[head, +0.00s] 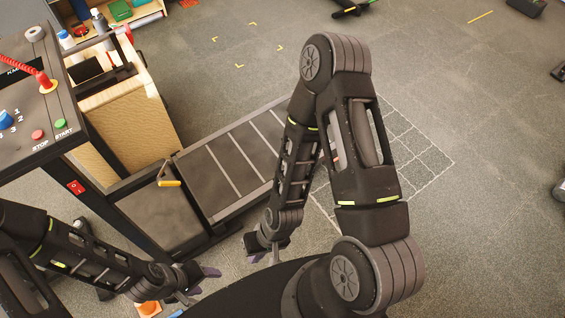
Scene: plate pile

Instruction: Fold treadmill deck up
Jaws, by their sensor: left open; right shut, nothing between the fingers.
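The treadmill deck (222,174) lies low and flat, a dark belt with pale cross stripes running right from the treadmill's base. My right arm hides its far right part. A yellow handle (169,181) sits at the deck's near end, beside the base. The treadmill's console (50,112) stands at the left with a blue knob, a red stop button, a green start button and a red coiled cord. My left gripper (204,281) is open and empty, below the deck in the picture. My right gripper (267,257) is shut and empty near the deck's lower edge, apart from the handle.
A wooden cabinet (128,125) with bottles stands behind the console. An orange cone-like item (149,308) is on the floor below my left gripper. A white grid (415,150) marks the floor right of the deck. The carpet farther right is mostly clear.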

